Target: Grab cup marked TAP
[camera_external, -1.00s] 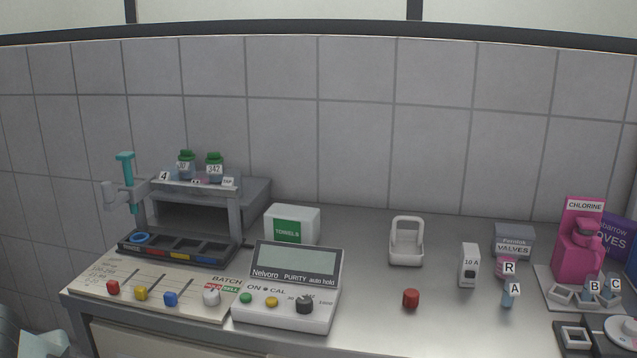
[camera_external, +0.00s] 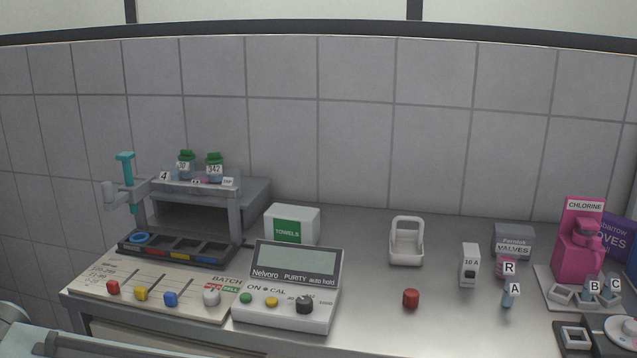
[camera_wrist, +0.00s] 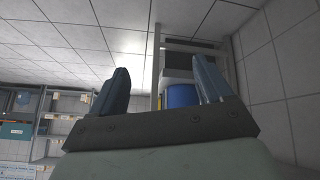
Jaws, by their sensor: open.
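In the external view a small white tag that seems to read TAP (camera_external: 228,182) is at the right end of the grey rack's top shelf (camera_external: 190,186). I cannot make out a separate cup at that tag. Two jars with green lids stand on the shelf, a left jar (camera_external: 186,165) and a right jar marked 342 (camera_external: 214,168). In the wrist view my gripper (camera_wrist: 158,80) is open, with its two dark fingers wide apart and nothing between them in its grasp. The gripper itself is outside the external view, which shows only part of my arm at lower left.
A meter (camera_external: 290,285) stands on the counter before the towels box (camera_external: 291,224). A white holder (camera_external: 407,242), a red knob (camera_external: 411,299) and a pink chlorine stand (camera_external: 580,250) are further right. The wrist view shows shelves (camera_wrist: 45,125) and a blue cylinder (camera_wrist: 182,95) beyond the fingers.

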